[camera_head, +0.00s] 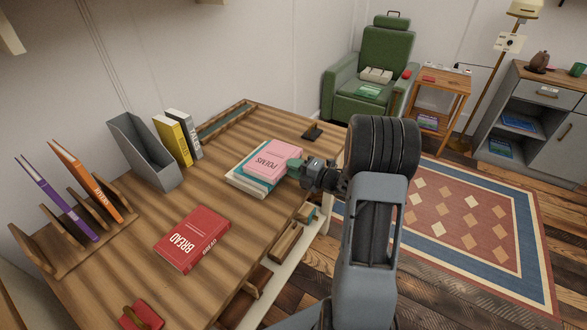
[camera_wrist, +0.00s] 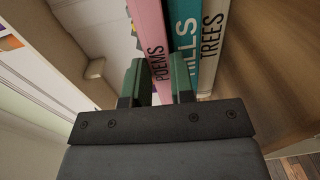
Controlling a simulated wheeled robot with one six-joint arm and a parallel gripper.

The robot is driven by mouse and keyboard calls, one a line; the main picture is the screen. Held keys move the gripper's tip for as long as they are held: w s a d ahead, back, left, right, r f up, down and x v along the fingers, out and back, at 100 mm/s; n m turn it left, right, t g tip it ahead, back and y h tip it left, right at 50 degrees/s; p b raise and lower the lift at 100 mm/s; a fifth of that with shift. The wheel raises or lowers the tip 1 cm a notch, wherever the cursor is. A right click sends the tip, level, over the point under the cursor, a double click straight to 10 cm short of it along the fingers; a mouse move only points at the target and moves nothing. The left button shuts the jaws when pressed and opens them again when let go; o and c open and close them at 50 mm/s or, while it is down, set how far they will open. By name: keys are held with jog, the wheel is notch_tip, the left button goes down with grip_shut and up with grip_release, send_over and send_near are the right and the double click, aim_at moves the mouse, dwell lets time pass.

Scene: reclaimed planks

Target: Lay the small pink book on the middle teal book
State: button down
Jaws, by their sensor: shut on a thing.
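The small pink book, lettered POEMS (camera_head: 272,159), lies roughly flat over the teal book (camera_head: 250,172). The teal book lies on a cream book (camera_head: 236,182), whose spine reads TREES in the wrist view (camera_wrist: 211,45). My gripper (camera_head: 296,168) is at the right end of the stack, its green fingers shut on the pink book's edge. The wrist view shows the pink spine (camera_wrist: 152,40) between the fingers, beside the teal spine (camera_wrist: 186,35). Whether the pink book touches the teal one or is just above it, I cannot tell.
A red BREAD book (camera_head: 193,238) lies on the wooden desk (camera_head: 150,215) in front of the stack. A grey file holder (camera_head: 143,150), yellow book (camera_head: 173,139) and grey book (camera_head: 187,131) stand behind left. A small dark object (camera_head: 312,132) lies near the far edge.

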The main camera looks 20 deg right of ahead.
jog(key=c, duration=1)
grip_release()
jog(key=shift+s, duration=0.1)
jog(key=v, duration=1.1)
jog(key=w+r+m+g+h, duration=0.3)
jog(key=w+r+m+h, duration=0.2)
jog(key=m+h, duration=0.75)
jog(key=s+a+m+g+y, duration=0.1)
jog(key=s+a+m+g, duration=0.2)
jog(key=s+a+m, duration=0.1)
jog(key=s+a+m+g, duration=0.2)
jog(key=s+a+m, duration=0.2)
jog(key=s+a, duration=0.3)
jog(key=s+a+m+g+y, duration=0.1)
jog(key=s+a+m+g, duration=0.2)
jog(key=s+a+m, duration=0.1)
jog(key=shift+s+a+f+m+g+y, duration=0.15)
jog(key=shift+s+a+m+g+y, duration=0.15)
jog(key=shift+s+a, duration=0.65)
jog(key=shift+s+d, duration=0.1)
jog(key=shift+d, duration=0.05)
